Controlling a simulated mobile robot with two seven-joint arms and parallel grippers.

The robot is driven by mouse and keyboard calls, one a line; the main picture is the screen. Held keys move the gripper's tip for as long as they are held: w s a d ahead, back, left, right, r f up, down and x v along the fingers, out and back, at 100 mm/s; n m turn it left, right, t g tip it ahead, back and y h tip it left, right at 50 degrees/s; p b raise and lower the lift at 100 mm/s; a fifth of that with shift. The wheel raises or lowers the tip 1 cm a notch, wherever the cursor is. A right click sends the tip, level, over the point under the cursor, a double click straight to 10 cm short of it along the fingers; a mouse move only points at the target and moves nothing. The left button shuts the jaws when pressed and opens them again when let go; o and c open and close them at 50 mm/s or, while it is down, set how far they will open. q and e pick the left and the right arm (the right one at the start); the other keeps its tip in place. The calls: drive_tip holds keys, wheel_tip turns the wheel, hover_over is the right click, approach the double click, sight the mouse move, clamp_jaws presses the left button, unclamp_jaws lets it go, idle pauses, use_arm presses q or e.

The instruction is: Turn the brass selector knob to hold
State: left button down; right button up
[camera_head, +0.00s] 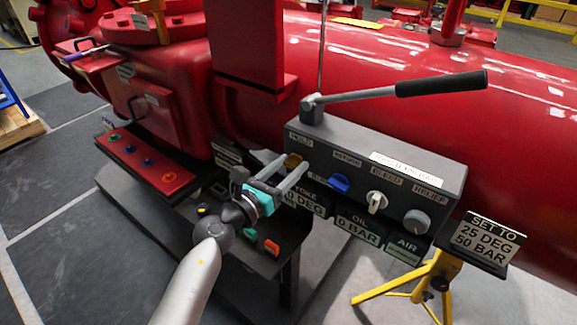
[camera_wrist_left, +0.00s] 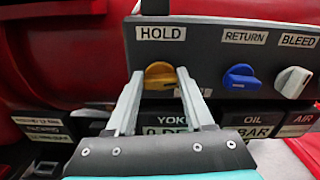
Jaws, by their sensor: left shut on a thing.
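The brass selector knob (camera_head: 292,160) is at the left end of the dark grey control box, below a HOLD label. It also shows in the left wrist view (camera_wrist_left: 159,71) with its front facing me. My left gripper (camera_head: 288,166) has a finger on each side of the knob and is shut on it; its grey fingers also show in the left wrist view (camera_wrist_left: 160,77). The HOLD label (camera_wrist_left: 161,33) is just above the knob. A small label at the knob's lower right is partly covered by a finger. I cannot tell exactly where the knob points. My right gripper is not in view.
A blue RETURN knob (camera_head: 340,183), a white BLEED knob (camera_head: 377,202) and a grey RELIEF knob (camera_head: 416,221) sit to the right. A lever with a black handle (camera_head: 441,83) extends above the box. A sign (camera_head: 487,241) stands on a yellow stand.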

use_arm(q)
drive_tip(key=n+p, duration=0.2)
drive_tip(key=n, duration=0.1)
drive_tip(key=shift+a, duration=0.1)
drive_tip(key=n+p, duration=0.1)
drive_tip(key=n, duration=0.3)
drive_tip(key=shift+w+p, duration=0.1)
drive_tip(key=shift+p, duration=0.3)
drive_tip(key=n+p, duration=0.2)
drive_tip(key=n, duration=0.3)
drive_tip(key=shift+a+f, duration=0.1)
drive_tip(key=shift+f, duration=0.05)
drive_tip(key=shift+f+n+p, duration=0.1)
drive_tip(key=shift+n+p, duration=0.4)
drive_tip(key=shift+n, duration=1.5)
drive_tip(key=shift+c, duration=1.4)
unclamp_jaws()
